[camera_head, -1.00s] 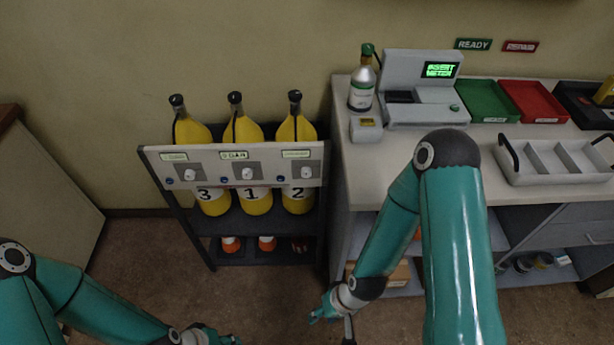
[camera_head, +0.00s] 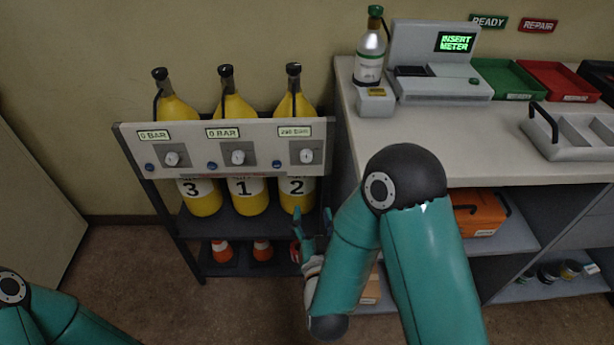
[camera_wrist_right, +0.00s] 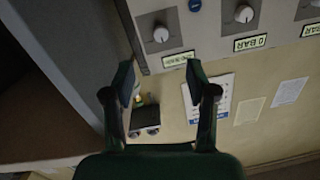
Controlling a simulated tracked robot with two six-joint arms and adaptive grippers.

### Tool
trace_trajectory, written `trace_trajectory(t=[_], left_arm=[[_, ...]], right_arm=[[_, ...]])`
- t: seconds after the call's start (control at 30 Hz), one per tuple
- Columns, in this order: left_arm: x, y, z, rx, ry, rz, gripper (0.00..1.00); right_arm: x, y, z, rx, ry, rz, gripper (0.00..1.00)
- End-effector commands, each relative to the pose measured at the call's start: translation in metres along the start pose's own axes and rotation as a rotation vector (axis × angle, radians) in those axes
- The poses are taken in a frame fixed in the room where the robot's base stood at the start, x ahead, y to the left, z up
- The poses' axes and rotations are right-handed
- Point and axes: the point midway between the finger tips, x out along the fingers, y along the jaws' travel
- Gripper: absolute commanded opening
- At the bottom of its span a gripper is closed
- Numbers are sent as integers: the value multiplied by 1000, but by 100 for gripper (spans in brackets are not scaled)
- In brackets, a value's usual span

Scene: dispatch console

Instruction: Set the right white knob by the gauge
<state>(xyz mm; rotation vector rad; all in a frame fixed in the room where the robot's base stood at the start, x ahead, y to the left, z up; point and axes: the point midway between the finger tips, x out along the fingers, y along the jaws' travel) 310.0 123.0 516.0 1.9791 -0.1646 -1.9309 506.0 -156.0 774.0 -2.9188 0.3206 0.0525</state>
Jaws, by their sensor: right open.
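The right white knob (camera_head: 307,156) sits on the right square plate of the pale panel (camera_head: 272,160), below its gauge display (camera_head: 295,131). That display seems to start with a 2, but its small digits are hard to read. My right gripper (camera_head: 312,222) is open and empty, below the knob and beside cylinder 2. In the wrist view the panel looks upside down. There, the right knob (camera_wrist_right: 160,34) lies beyond the open fingertips (camera_wrist_right: 160,75), apart from them. My left gripper is out of view; only its arm shows at the lower left.
The middle knob (camera_head: 238,157) and left knob (camera_head: 172,159) have displays reading 0 BAR. Yellow cylinders (camera_head: 203,198) stand behind the panel in a dark rack. A counter (camera_head: 450,135) stands close on the right. Open floor lies in front.

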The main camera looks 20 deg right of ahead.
Motion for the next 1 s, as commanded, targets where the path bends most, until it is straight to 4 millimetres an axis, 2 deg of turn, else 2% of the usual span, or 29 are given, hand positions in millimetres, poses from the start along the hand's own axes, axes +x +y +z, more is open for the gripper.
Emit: trace_trajectory(t=[0.13,0.27,0.5,0.53,0.6,1.0], left_arm=[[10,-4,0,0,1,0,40],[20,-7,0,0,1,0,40],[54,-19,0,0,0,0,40],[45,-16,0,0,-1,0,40],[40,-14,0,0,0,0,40],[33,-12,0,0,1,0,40]], right_arm=[[1,0,-8,-3,62,5,57],[7,0,-7,-1,65,7,57],[28,1,-7,0,68,5,57],[36,0,-13,-1,63,8,57],[52,0,-15,-2,62,9,57],[135,0,-18,-4,60,5,57]])
